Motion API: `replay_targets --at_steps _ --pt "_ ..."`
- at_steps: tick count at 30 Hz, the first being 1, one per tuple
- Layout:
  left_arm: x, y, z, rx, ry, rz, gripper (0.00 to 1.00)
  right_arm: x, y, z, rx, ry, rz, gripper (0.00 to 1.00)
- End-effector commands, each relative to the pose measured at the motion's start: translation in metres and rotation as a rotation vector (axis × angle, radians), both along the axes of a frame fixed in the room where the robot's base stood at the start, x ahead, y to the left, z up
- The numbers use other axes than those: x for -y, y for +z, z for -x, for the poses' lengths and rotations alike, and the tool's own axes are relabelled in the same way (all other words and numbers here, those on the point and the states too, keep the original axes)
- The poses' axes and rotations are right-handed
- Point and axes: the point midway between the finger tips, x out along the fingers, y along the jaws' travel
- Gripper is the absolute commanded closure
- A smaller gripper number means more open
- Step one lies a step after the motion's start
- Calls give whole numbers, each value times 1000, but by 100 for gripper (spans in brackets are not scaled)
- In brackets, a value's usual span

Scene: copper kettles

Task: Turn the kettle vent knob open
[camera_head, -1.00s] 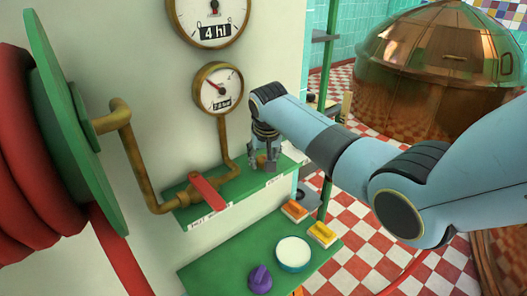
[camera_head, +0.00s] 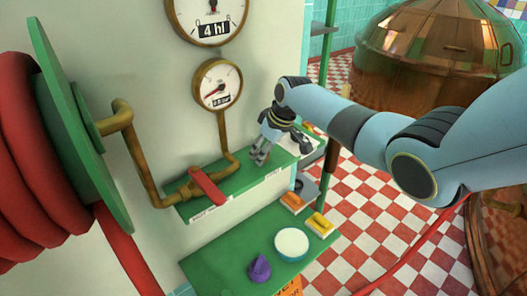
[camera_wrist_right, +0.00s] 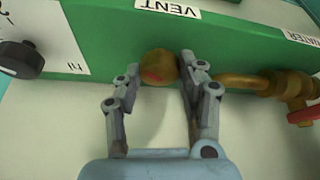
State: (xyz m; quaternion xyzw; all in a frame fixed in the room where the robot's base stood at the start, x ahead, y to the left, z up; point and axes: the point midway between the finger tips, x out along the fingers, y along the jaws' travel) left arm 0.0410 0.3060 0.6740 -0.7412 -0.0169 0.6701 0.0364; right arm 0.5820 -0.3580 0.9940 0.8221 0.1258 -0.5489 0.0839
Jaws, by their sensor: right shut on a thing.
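The vent knob (camera_wrist_right: 158,66) is a small round brass knob with a reddish mark, under the VENT label (camera_wrist_right: 167,8) on the green panel (camera_wrist_right: 115,50) in the right wrist view. My right gripper (camera_head: 260,157) is shut on it, one finger on each side. In the head view the gripper tilts down to the right end of the green shelf (camera_head: 242,181) and hides the knob. My left gripper is not in view.
A small gauge (camera_head: 217,84) hangs above the brass pipe (camera_head: 146,165). A red lever (camera_head: 207,187) sits left of my right gripper. A copper kettle (camera_head: 400,90) stands behind.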

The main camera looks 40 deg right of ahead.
Motion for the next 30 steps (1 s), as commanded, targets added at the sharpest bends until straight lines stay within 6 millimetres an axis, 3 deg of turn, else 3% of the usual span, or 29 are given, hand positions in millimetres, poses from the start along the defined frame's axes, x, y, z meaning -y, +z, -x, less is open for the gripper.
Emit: replay_targets --at_steps 19,20,21,25,30 --pt "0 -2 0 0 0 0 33 0 0 0 -1 53 1 93" --pt "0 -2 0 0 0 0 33 0 0 0 -1 53 1 59" --pt "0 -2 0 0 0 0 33 0 0 0 -1 53 1 53" --pt "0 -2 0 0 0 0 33 0 0 0 -1 53 1 38" --pt "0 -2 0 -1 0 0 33 0 0 0 -1 52 0 38"
